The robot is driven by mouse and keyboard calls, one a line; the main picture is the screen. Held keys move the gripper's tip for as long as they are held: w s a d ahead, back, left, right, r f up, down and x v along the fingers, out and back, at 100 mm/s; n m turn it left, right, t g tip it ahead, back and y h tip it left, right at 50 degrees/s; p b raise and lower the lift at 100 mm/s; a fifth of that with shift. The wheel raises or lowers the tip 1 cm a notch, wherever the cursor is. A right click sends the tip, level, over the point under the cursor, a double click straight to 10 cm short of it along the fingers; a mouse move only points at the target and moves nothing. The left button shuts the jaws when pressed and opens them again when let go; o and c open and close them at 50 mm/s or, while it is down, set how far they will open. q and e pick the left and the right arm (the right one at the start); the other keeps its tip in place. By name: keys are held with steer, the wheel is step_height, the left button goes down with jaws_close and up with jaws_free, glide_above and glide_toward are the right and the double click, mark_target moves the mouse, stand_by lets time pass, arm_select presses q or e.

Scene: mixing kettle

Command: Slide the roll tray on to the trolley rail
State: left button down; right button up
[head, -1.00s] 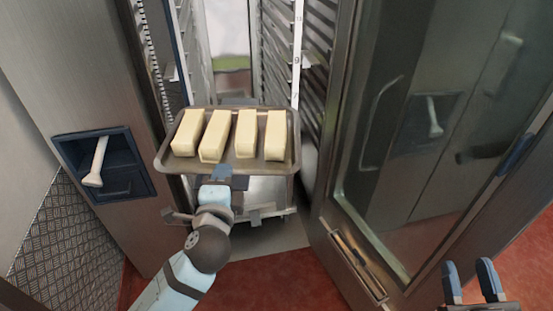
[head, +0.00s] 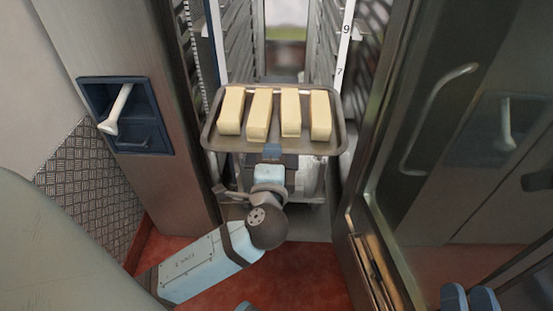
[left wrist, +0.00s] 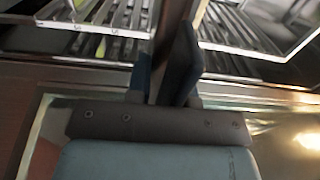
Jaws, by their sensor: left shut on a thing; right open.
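The roll tray (head: 212,137) is a grey metal tray bearing several pale, brick-shaped pieces (head: 260,115). In the head view it is held about level at the mouth of the trolley, between the two banks of rails. My left gripper (head: 272,152) is shut on the middle of its near edge. The trolley rails show on the left (head: 204,60) and on the right (head: 331,45). The tray hides where its sides meet the rails, so I cannot tell if it rests on them. My right gripper (head: 469,297) is open and empty at the bottom right.
A steel cabinet wall with a blue recessed handle (head: 118,112) stands left of the trolley. An open glass door (head: 450,130) with a long handle stands close on the right. The red floor (head: 270,275) in front is clear.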

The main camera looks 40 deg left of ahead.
mark_target(275, 137)
arm_select(q)
steer(key=x, duration=0.2)
steer(key=shift+w+a, duration=0.2)
steer(key=shift+w, duration=0.15)
steer(key=shift+x, duration=1.5)
steer(key=shift+d+r+p, duration=0.1)
steer(key=shift+p, duration=0.55)
steer(key=shift+p+x, duration=0.65)
steer(key=shift+x, duration=2.45)
